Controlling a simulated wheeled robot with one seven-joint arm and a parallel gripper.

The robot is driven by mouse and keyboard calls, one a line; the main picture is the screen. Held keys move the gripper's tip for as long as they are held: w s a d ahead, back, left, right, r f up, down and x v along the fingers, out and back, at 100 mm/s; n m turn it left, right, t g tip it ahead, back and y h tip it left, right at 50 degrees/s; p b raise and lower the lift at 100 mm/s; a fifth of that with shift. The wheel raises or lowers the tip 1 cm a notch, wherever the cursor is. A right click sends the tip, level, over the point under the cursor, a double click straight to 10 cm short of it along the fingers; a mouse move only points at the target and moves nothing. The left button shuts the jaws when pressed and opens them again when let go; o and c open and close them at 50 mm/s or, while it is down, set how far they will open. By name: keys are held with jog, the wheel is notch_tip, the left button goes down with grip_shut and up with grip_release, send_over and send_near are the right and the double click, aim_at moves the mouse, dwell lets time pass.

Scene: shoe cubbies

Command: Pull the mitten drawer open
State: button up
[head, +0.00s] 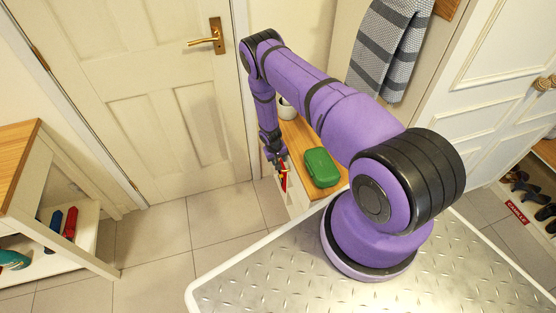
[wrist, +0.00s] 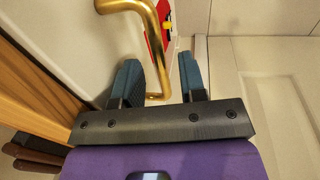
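The drawer unit (head: 297,200) is a small white cabinet with a wooden top, against the wall beyond my base. Its white front (wrist: 75,35) fills the upper left of the wrist view. A brass bar handle (wrist: 162,60) stands out from it, beside a red label (wrist: 153,32) with a yellow mark. My gripper (wrist: 161,72) is open, with its two blue-grey fingers on either side of the handle's bar and gaps showing. In the head view my gripper (head: 277,163) is at the cabinet front, small and partly hiding the label. The drawer looks shut, though its edges are hard to see.
A green case (head: 321,167) and a white pot (head: 287,107) stand on the cabinet top. A grey striped scarf (head: 390,50) hangs above. A shelf unit (head: 30,190) is at the left, a shoe rack (head: 540,190) at the right. Tiled floor (head: 150,240) is clear before the door.

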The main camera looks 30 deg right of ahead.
grip_shut()
jog(key=w+a, duration=0.3)
jog(key=a, duration=0.7)
jog(key=w+a, duration=0.2)
jog(key=a, duration=0.8)
jog(key=shift+w, duration=0.4)
grip_release()
